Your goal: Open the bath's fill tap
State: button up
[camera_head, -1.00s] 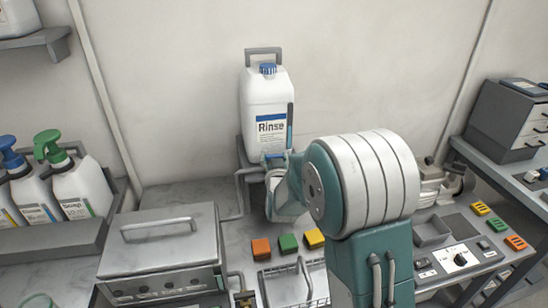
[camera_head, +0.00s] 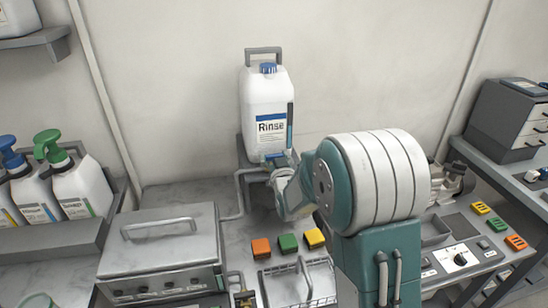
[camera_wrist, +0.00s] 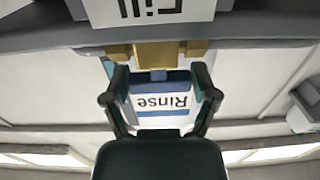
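In the wrist view a brass fitting (camera_wrist: 155,52) with a short blue part (camera_wrist: 158,76) below it sits under a plate with an upside-down "Fill" label (camera_wrist: 140,10). I take this to be the fill tap. My gripper (camera_wrist: 161,82) is open, with its two dark fingers apart on either side of the blue part, and no contact is visible. An upside-down "Rinse" label (camera_wrist: 162,102) shows between the fingers. In the head view my arm hides most of the gripper, near the foot of the white Rinse canister (camera_head: 266,105). The lidded metal bath (camera_head: 165,250) stands at lower left.
A grey pipe (camera_head: 241,190) runs beside the canister's stand. Orange, green and yellow blocks (camera_head: 288,243) lie on the counter by a wire basket (camera_head: 300,280).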

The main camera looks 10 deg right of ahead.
jog(key=shift+o, duration=0.3)
jog(key=s, duration=1.2)
jog(key=s+r+g, duration=0.2)
jog(key=s+g, duration=0.4)
jog(key=s, duration=0.7)
jog(key=s+r+g, duration=0.3)
jog(key=s+g, duration=0.3)
jog(key=s, duration=0.7)
jog(key=shift+s+r, duration=0.25)
